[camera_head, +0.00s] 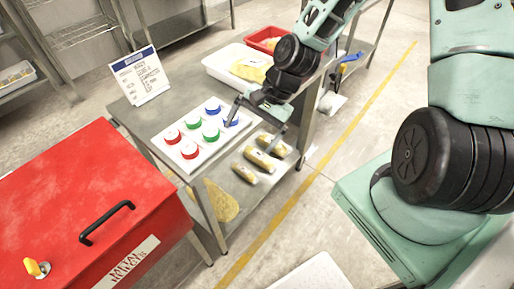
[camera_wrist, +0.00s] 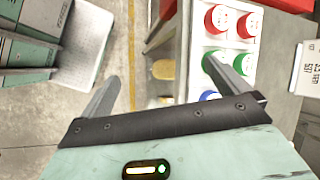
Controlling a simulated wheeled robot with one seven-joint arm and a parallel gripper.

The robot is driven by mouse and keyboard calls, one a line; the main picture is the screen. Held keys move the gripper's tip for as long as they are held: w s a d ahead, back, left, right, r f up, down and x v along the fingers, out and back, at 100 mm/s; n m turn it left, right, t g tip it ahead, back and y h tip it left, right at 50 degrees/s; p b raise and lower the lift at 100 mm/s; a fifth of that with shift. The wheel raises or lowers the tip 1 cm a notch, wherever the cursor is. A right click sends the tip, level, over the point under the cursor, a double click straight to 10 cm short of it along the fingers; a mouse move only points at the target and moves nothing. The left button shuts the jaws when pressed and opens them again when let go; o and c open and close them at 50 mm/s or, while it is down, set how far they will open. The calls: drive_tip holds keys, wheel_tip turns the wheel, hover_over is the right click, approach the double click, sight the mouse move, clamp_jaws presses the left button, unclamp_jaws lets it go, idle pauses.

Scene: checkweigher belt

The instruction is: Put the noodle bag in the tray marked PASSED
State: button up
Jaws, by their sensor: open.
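A yellow bag (camera_head: 243,70), which may be the noodle bag, lies in a white tray (camera_head: 214,62) at the back of the steel table. A red tray (camera_head: 251,42) stands behind it. I can read no PASSED mark on either tray. My gripper (camera_head: 253,130) is open and empty, over the table's right edge beside a white board of coloured caps, with the yellow bag farther back. In the wrist view, my gripper (camera_wrist: 162,70) has its fingers wide apart, and a yellowish item (camera_wrist: 163,69) shows far below between them.
The white board (camera_head: 181,154) holds several red, green and blue caps. A sign (camera_head: 140,75) stands on the table's left. Several yellowish packs (camera_head: 260,158) and a flat yellow item (camera_head: 219,203) lie lower down. A red chest (camera_head: 70,195) stands front left.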

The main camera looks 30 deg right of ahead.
drive_tip(key=s+a+r+n+h, duration=0.2)
drive_tip(key=s+a+r+n, duration=0.2)
drive_tip(key=s+r+n, duration=0.3)
drive_tip(key=s+a+r+n+h, duration=0.3)
drive_tip(key=s+r+n, duration=0.5)
drive_tip(key=n, duration=0.3)
drive_tip(key=shift+s+a+h, duration=0.3)
drive_tip(key=shift+s+a, duration=0.3)
drive_tip(key=shift+s, duration=0.3)
